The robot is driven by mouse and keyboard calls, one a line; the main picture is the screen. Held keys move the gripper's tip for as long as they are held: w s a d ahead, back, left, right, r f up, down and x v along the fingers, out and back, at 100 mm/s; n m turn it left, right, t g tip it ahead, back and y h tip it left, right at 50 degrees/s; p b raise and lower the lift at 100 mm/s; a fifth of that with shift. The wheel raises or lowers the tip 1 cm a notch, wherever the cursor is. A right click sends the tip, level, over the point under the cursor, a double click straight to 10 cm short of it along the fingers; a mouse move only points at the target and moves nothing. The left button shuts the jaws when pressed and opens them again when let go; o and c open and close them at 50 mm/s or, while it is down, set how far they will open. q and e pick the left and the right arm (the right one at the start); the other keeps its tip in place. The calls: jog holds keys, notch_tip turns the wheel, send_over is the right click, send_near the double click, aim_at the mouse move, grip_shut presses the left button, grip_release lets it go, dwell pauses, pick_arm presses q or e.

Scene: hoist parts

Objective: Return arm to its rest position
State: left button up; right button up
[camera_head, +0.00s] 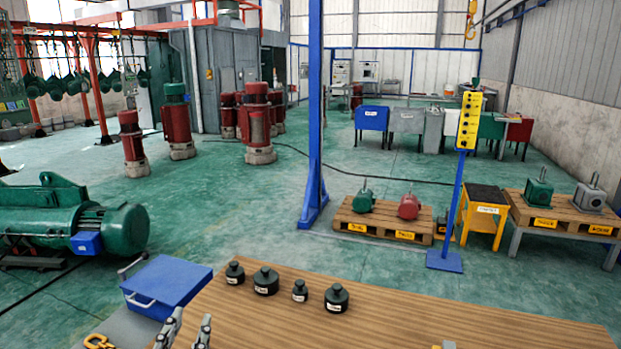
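A blue box (167,284) stands left of the table. A green motor hoist (75,225) lies at the left. A blue post (314,120) and a yellow control box (469,120) on a stand rise beyond the table. Pallets with motors stand at right. The table's middle is clear.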

pick_arm(q)
jog(key=s+a+f+n+g+y, duration=0.25)
jog(key=s+f+g, duration=0.25)
jog(key=f, duration=0.7)
jog(key=s+d+f+m+g+h, duration=0.1)
jog(key=s+d+f+g, duration=0.1)
jog(key=s+f+g, duration=0.6)
jog(key=s+d+f+g+h, duration=0.15)
jog(key=s+f, duration=0.45)
jog(key=s, duration=0.6)
notch_tip(320, 180, down, 24)
jog(key=f+g, duration=0.1)
jog(key=g, duration=0.1)
jog(key=s+a+f, duration=0.1)
jog(key=s+f, duration=0.7)
jog(key=s, duration=0.1)
jog(key=s+a+f+g, duration=0.1)
jog(key=s+a+f, duration=0.1)
jog(key=s+f, duration=0.6)
jog(key=shift+s+a+f+m, duration=0.3)
jog(key=shift+s+f+m, duration=0.1)
jog(key=shift+f, duration=0.25)
pick_arm(e)
jog(key=shift+d, duration=0.1)
jog(key=shift+o, duration=0.4)
